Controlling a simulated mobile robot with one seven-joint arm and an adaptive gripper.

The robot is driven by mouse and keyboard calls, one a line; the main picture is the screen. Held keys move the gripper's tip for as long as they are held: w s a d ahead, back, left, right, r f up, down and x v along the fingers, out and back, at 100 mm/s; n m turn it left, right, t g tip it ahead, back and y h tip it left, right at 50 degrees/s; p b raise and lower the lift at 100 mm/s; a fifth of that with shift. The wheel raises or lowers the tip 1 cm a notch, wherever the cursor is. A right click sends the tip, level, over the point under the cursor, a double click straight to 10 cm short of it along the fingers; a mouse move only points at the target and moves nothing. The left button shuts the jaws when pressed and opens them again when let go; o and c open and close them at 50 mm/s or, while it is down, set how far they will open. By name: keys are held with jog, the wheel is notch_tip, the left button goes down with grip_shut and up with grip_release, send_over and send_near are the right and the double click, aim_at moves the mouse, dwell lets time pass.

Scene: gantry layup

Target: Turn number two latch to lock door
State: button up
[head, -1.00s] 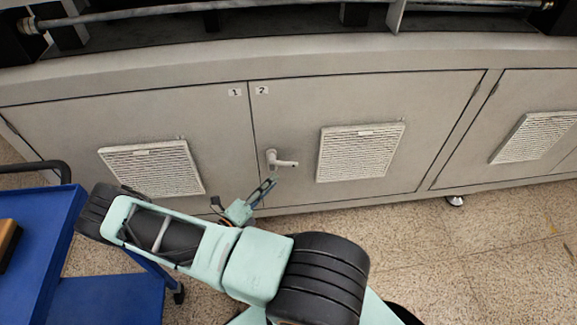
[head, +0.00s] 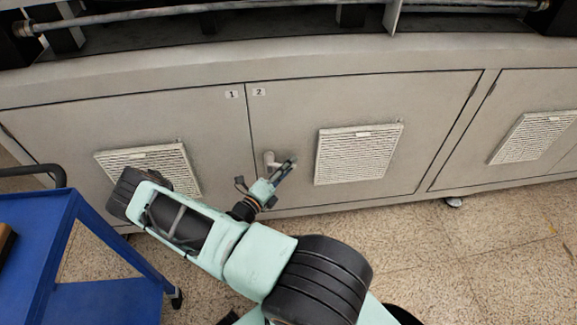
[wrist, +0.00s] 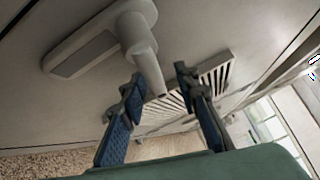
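The number two door (head: 290,120) is a grey panel and looks closed in its frame. Its latch (head: 269,158) is a pale lever handle near the door's left edge; the lever is partly hidden behind my gripper (head: 288,168). In the wrist view, the latch (wrist: 128,32) rises from a long plate, and its lever end points down between the fingertips of my gripper (wrist: 160,82). The two fingers stand apart, one on each side of the lever end. I see a gap on the right side; contact on the left finger is unclear.
The number one door (head: 80,120) adjoins on the left. A white vent grille (head: 355,153) is right of the latch. A blue cart (head: 110,295) stands at the lower left, near my arm. Open tiled floor (head: 470,260) lies to the right.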

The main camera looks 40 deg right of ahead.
jog(key=shift+c, duration=0.6)
grip_shut()
